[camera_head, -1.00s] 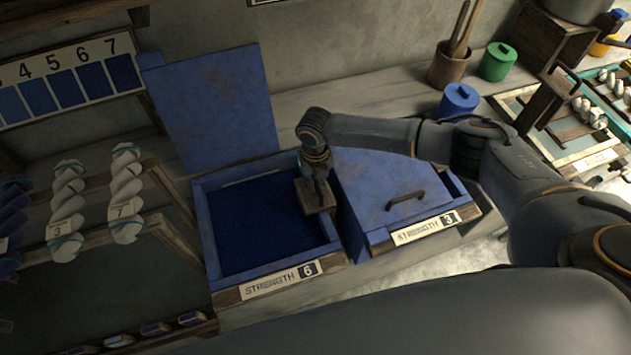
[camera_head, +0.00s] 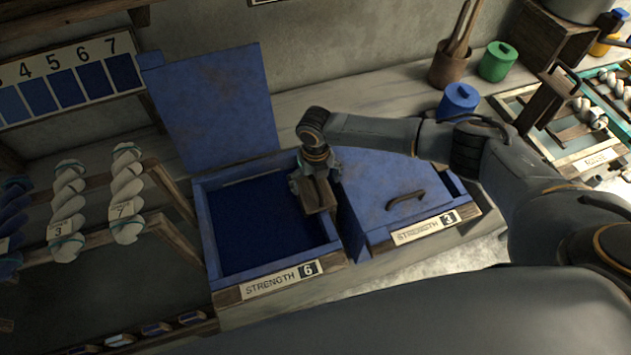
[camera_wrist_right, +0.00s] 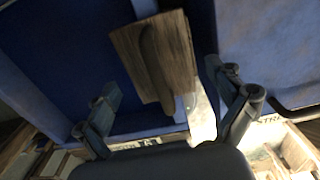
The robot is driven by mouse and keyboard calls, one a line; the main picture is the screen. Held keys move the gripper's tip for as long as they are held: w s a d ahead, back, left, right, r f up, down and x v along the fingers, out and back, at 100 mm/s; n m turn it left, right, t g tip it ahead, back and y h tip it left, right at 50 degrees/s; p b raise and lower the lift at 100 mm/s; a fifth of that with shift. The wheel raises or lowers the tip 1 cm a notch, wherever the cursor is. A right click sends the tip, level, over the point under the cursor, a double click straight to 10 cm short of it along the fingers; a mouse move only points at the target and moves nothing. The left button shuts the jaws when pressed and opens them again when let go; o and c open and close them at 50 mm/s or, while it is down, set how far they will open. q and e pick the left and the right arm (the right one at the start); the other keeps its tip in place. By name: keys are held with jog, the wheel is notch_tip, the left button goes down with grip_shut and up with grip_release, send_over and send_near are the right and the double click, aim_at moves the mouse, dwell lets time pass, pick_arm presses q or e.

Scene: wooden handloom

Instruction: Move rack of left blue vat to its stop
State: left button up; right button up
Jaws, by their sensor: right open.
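The left blue vat (camera_head: 211,239) is open, its lid raised against the wall, and its front plate reads STRENGTH 6. Dark blue fills its inside. A small wooden piece (camera_head: 319,197), seemingly the rack's grip, sits at the vat's right side; its raised bar also shows in the right wrist view (camera_wrist_right: 152,62). The rest of the rack is not visible. My right gripper (camera_head: 315,174) is open just above and behind this piece; in the right wrist view its fingers (camera_wrist_right: 165,90) stand apart with the piece between and beyond them. My left gripper is not in view.
A second blue vat with a closed lid (camera_head: 385,185), marked STRENGTH 3, stands close on the right. White twisted skeins (camera_head: 126,194) hang on a wooden rail at the left. Blue (camera_head: 459,101) and green (camera_head: 497,62) lidded pots stand on the back ledge.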

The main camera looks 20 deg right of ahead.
notch_tip(320, 180, up, 7)
jog(key=p, duration=0.5)
jog(key=shift+f, duration=0.1)
